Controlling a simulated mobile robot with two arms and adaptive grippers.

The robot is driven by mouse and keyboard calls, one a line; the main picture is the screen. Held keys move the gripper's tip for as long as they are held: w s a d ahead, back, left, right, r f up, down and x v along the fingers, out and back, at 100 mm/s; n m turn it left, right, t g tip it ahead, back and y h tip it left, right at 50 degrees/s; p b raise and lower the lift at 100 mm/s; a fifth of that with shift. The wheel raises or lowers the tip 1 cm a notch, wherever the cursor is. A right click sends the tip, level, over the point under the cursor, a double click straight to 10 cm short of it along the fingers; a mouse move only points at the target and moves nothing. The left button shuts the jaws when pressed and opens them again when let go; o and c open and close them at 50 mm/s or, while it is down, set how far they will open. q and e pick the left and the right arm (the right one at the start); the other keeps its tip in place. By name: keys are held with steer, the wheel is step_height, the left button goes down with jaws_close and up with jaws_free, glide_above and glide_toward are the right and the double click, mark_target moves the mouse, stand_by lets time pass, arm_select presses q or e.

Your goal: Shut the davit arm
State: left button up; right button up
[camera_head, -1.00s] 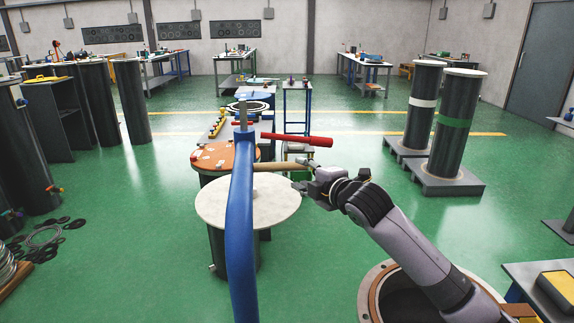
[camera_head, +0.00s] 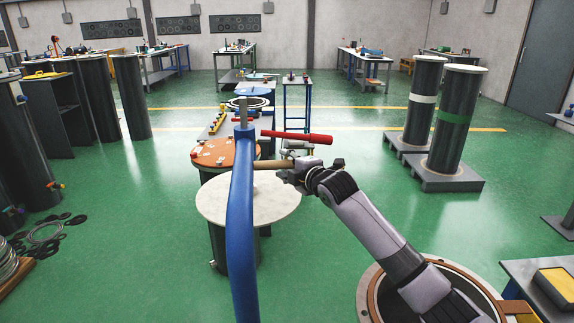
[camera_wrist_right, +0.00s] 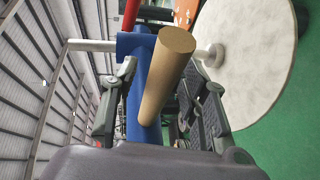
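The davit arm (camera_head: 241,210) is a blue bent pipe standing in front of me, with a grey pin at its top. A red bar (camera_head: 297,136) and a tan round handle (camera_head: 270,165) stick out to the right from its upper part. My right gripper (camera_head: 287,173) is at the free end of the tan handle. In the right wrist view the right gripper (camera_wrist_right: 160,108) is open, and the tan handle (camera_wrist_right: 168,72) shows between its spread fingers. I cannot tell whether they touch it. The blue pipe (camera_wrist_right: 143,95) is behind the handle. My left gripper is out of view.
A pale round lid (camera_head: 270,204) on a dark cylinder is behind the blue pipe, with an orange-topped cylinder (camera_head: 212,152) beyond. An open flanged cylinder (camera_head: 367,295) is under my right arm. Two tall dark cylinders (camera_head: 452,120) stand on pallets at the right.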

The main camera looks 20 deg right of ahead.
jaws_close()
stand_by(0.3)
stand_by(0.4)
